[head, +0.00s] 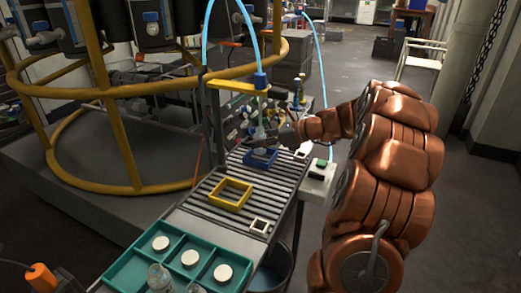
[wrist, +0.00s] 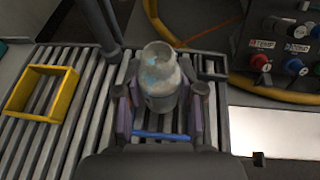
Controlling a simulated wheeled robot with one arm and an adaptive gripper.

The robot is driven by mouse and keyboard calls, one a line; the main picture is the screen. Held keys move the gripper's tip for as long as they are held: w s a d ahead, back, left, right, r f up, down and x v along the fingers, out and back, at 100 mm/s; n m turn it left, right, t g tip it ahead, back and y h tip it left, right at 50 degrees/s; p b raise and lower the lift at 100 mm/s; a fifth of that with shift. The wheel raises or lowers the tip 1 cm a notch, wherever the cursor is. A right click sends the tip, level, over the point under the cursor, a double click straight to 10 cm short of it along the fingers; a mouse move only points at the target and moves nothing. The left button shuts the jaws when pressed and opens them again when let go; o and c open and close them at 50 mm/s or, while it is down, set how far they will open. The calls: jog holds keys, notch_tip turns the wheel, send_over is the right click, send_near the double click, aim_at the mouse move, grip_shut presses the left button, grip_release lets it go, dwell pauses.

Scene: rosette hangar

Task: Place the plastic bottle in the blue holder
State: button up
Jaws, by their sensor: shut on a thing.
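The plastic bottle (wrist: 160,75) is clear and greyish; in the wrist view it stands between my gripper's fingers (wrist: 163,110). My gripper is shut on it. In the head view, the bottle (head: 259,132) is small and partly hidden by my gripper (head: 264,143). The blue holder (head: 261,158) is a low square frame on the slatted conveyor, directly below my gripper. In the wrist view only a blue edge of the holder (wrist: 160,135) shows, just below the bottle. Whether the bottle's base is inside the holder or above it I cannot tell.
A yellow frame (head: 231,194) sits on the slatted conveyor. A teal tray (head: 185,237) with white-lidded jars and clear bottles is in front. A blue-capped nozzle (head: 260,80) with a blue hose hangs above the bottle. A control panel (wrist: 285,45) with buttons stands beside the conveyor.

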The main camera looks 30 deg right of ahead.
jog(key=shift+f+b, duration=0.45)
jog(key=shift+f, duration=0.9)
jog(key=shift+f, duration=0.1)
jog(key=o, duration=0.8)
jog(key=shift+f, duration=0.1)
jog(key=shift+s+d+r, duration=0.2)
jog(key=shift+r, duration=0.15)
jog(key=p+v, duration=0.4)
jog(key=v, duration=0.6)
jog(key=shift+v, duration=0.75)
jog(key=shift+f, duration=0.1)
